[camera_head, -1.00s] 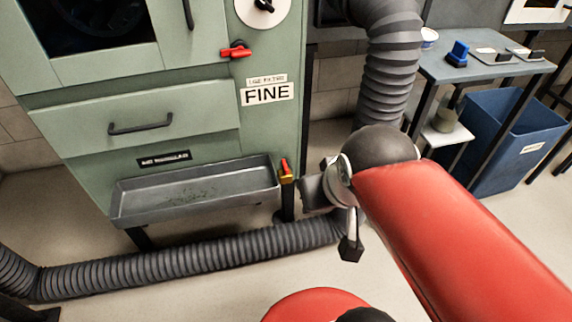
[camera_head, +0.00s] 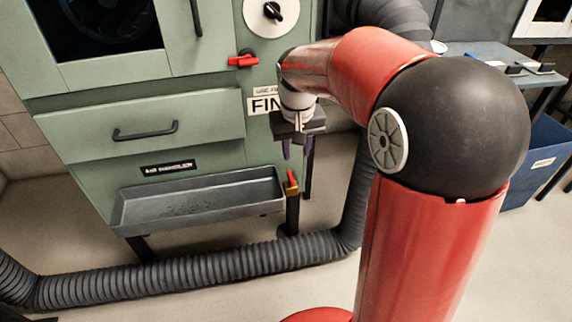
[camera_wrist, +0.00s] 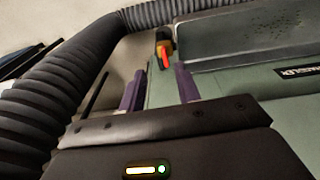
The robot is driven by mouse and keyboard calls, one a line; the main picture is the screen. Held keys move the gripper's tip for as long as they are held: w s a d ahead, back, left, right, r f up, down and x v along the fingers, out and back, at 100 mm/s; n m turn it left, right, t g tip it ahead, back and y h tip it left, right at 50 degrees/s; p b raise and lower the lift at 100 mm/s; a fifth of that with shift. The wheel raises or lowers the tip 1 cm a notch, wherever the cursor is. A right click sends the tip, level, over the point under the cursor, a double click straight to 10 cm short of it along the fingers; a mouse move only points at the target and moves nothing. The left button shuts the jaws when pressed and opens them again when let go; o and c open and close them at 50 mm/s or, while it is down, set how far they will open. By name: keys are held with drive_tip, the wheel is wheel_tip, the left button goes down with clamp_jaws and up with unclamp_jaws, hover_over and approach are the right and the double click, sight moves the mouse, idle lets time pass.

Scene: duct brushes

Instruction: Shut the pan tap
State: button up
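The pan tap (camera_head: 291,184) has a small red handle on a brass-coloured body at the right end of the grey metal pan (camera_head: 240,196). Its handle points roughly upward in the head view. In the wrist view the tap (camera_wrist: 164,48) shows beyond my fingertips, with the red handle toward me. My gripper (camera_head: 297,150) points down just above the tap in the head view. In the wrist view my gripper (camera_wrist: 159,86) has its two purple fingers spread apart, with nothing between them. The fingers appear clear of the tap.
A second red lever (camera_head: 243,60) lies horizontal on the green cabinet (camera_head: 215,90), higher up. A ribbed grey duct (camera_head: 180,270) runs along the floor and rises to the right of the tap. A blue bin (camera_head: 545,150) and a side table (camera_head: 480,52) stand at right.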

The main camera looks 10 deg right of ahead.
drive_tip(key=g, duration=0.1)
hover_over(291, 175)
wheel_tip(291, 175, down, 6)
drive_tip(key=shift+s+f, duration=0.1)
drive_tip(key=shift+f, duration=0.05)
wheel_tip(291, 175, down, 8)
drive_tip(key=shift+r+b, duration=0.1)
drive_tip(key=shift+b, duration=0.65)
clamp_jaws()
